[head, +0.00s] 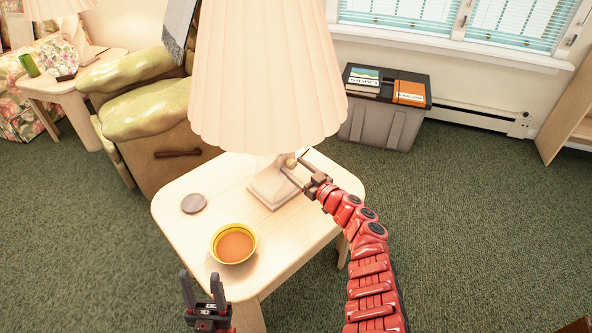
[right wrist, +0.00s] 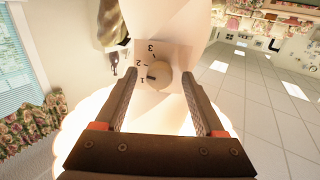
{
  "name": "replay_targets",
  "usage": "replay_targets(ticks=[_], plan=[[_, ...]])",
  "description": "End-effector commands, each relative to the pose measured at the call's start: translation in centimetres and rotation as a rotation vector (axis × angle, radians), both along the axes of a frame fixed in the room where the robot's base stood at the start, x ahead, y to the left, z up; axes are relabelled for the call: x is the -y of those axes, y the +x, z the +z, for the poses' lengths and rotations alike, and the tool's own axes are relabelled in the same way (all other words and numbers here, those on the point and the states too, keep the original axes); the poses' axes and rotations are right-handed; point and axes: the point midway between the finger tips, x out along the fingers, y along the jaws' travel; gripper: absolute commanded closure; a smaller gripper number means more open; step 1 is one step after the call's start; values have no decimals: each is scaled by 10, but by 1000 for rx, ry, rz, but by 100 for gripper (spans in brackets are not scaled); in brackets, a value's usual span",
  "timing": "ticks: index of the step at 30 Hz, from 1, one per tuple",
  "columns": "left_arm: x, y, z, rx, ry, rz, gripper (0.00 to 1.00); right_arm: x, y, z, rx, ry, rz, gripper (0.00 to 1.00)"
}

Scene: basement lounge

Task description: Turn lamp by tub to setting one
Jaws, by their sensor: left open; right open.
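The lamp (head: 265,75) has a large cream pleated shade and a pale square base (head: 275,186); it stands on a light wood side table (head: 175,225). Its shade glows. In the right wrist view a round cream knob (right wrist: 159,77) sits on a plate marked 1, 2 and 3. A dark mark shows at the knob's edge beside the 1; I cannot tell whether it is a pointer. My right gripper (head: 297,172) is open, its fingers spread on either side of the knob, with gaps showing. My left gripper (head: 203,288) is open and empty at the table's front edge.
A yellow bowl (head: 234,244) of orange-brown liquid and a grey coaster (head: 194,203) are on the table. A grey tub (head: 381,122) with books on its lid stands behind, right. A green armchair (head: 150,95) is close on the left. Carpet at right is clear.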

Motion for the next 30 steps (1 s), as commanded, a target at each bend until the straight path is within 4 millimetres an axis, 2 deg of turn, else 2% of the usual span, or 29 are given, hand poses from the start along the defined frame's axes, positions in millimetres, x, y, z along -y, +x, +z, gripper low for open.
replay_targets(ticks=[7, 19, 30], plan=[[0, 0, 0, 0, 0, 0, 50, 0, 0, 0, -1, -1, 0, 29], [0, 0, 0, 0, 0, 0, 50, 0, 0, 0, -1, -1, 0, 100], [0, 0, 1, 0, 0, 0, 50, 1, 0, 0, 24, -27, -1, 100]])
